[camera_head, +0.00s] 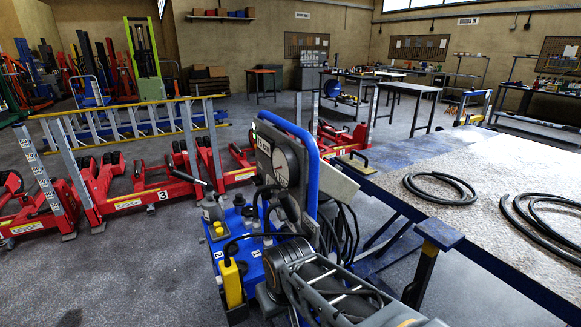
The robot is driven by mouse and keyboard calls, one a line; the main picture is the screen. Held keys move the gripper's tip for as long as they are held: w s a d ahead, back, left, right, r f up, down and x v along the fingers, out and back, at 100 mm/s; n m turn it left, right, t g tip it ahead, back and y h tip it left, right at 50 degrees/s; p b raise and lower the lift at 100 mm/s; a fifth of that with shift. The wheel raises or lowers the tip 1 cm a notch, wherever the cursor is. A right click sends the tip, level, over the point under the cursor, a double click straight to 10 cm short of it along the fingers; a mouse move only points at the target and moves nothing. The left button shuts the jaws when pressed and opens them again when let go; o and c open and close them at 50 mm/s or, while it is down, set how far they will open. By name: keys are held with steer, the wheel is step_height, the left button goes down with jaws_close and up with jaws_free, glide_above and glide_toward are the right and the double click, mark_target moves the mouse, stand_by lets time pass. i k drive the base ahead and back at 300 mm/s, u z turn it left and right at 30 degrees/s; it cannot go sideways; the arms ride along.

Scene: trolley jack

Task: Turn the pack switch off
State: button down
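The blue hydraulic power pack (226,262) stands in the middle foreground, with a blue tubular handle (312,170) rising over it. A round pressure gauge (286,168) faces left on its upright panel. A small dark box with pale markings (265,146) sits left of the gauge, with a small green spot near its top. I cannot make out which part is the pack switch or its position. A dark and grey mechanism at the bottom, right of the pack's base, seems to be my arm. It covers part of the pack, and my gripper's fingertips cannot be made out.
A worktable (480,200) with coiled black hoses (440,188) fills the right side, close to the pack. Grey floor is clear at the lower left. Black hoses hang by the pack.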

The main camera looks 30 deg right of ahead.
mark_target(257, 180)
steer(key=z, duration=3)
steer(key=k, duration=0.65)
steer(key=u, duration=1.95)
steer(key=i, duration=0.5)
steer(key=u, duration=0.05)
